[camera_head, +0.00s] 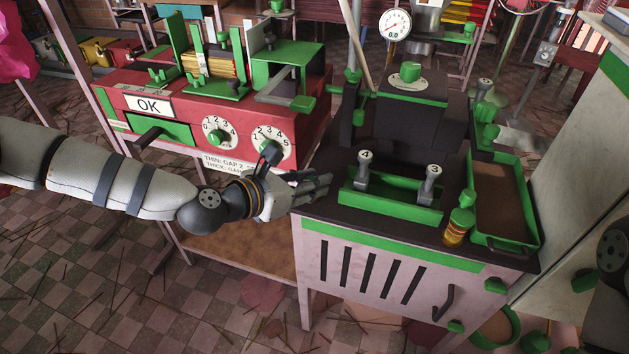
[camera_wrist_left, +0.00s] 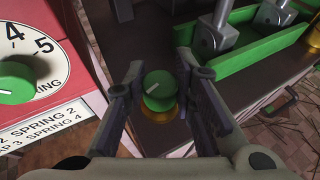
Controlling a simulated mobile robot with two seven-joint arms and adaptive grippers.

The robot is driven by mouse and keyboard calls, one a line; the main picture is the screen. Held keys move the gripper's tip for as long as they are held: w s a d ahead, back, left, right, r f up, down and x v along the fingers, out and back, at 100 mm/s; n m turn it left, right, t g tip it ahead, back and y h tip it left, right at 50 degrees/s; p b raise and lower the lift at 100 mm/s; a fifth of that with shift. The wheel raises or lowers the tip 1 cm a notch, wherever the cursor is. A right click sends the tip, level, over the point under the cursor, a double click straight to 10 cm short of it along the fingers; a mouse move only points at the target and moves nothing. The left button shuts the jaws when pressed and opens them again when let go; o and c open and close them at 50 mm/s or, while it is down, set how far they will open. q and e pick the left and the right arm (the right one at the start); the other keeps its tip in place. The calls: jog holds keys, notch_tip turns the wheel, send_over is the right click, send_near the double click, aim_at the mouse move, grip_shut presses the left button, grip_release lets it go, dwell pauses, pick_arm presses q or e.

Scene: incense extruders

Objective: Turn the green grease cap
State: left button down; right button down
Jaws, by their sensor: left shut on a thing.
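The green grease cap (camera_wrist_left: 160,88) is a round green knob with a pale mark on top and a brass-coloured base under it. It stands by the edge of the dark machine top. My left gripper (camera_wrist_left: 163,92) is shut on it, with one finger on each side. In the head view my left gripper (camera_head: 314,188) is at the left front corner of the dark machine, and the cap is hidden behind its fingers. My right gripper is out of view.
The red machine (camera_head: 190,115) with numbered dials stands close on the left. A green tray (camera_head: 390,204) with two grey levers is to the right of my left gripper. An amber jar with a green top (camera_head: 458,222) stands at the front right. A brown-filled tray (camera_head: 503,200) is beyond.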

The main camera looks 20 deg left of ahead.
pick_arm(q)
jog(key=m+g+h+b, duration=0.1)
jog(key=m+b, duration=0.1)
jog(key=m+g+h+b, duration=0.1)
jog(key=g+h+b, duration=0.1)
jog(key=m+g+h+b, duration=0.1)
jog(key=m+b, duration=0.1)
jog(key=shift+w+a+f+m+g+h+b, duration=0.1)
jog(key=shift+f+m+g+h+b, duration=0.2)
jog(key=shift+f, duration=0.05)
jog(key=m+g, duration=0.1)
jog(key=m+g+h+b, duration=0.1)
jog(key=shift+r+m, duration=0.2)
jog(key=shift+m, duration=0.1)
jog(key=shift+m+g+h, duration=0.6)
jog(key=shift+m+g, duration=0.9)
jog(key=shift+g, duration=0.5)
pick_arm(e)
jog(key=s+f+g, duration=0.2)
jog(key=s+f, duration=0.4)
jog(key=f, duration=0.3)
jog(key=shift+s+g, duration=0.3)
pick_arm(q)
jog(key=shift+b, duration=0.3)
jog(key=c, duration=1.6)
grip_release()
jog(key=shift+r, duration=0.1)
